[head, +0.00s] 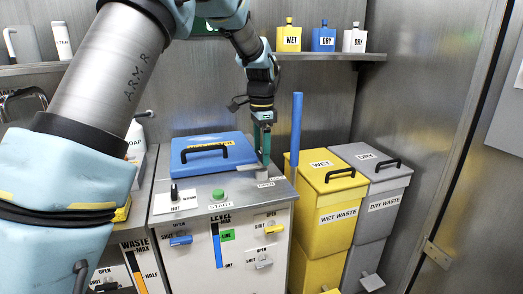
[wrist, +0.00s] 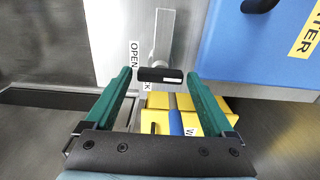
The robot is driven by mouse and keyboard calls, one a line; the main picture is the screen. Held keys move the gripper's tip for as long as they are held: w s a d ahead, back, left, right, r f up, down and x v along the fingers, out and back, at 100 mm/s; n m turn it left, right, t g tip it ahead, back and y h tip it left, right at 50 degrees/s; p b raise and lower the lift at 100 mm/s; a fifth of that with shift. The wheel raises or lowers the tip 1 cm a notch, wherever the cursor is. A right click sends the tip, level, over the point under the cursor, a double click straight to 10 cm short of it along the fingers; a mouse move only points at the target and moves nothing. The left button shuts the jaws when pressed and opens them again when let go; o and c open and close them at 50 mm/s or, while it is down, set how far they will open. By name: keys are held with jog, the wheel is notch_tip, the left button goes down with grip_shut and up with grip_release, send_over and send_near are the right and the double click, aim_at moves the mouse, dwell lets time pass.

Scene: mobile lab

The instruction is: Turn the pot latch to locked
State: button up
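The pot's blue lid (head: 205,150) with its black handle lies shut on the white cabinet top; its corner shows in the wrist view (wrist: 235,50). The latch is a grey metal lever (wrist: 163,35) beside the lid with a black end grip (wrist: 160,75). An OPEN label (wrist: 134,54) shows left of the lever. A second label, of which only a K (wrist: 147,87) shows, is partly hidden by the grip. My gripper (head: 263,150) points down over the latch. In the wrist view its green fingers (wrist: 158,82) are open on either side of the black grip, with gaps.
An upright blue rod (head: 297,130) stands just right of my gripper. Yellow (head: 325,180) and grey (head: 375,170) waste bins stand right of the cabinet. A green button (head: 218,194) and a black knob (head: 174,193) are on the cabinet top. A shelf (head: 320,57) with flasks runs behind.

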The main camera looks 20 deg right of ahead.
grip_shut()
dwell(0.5)
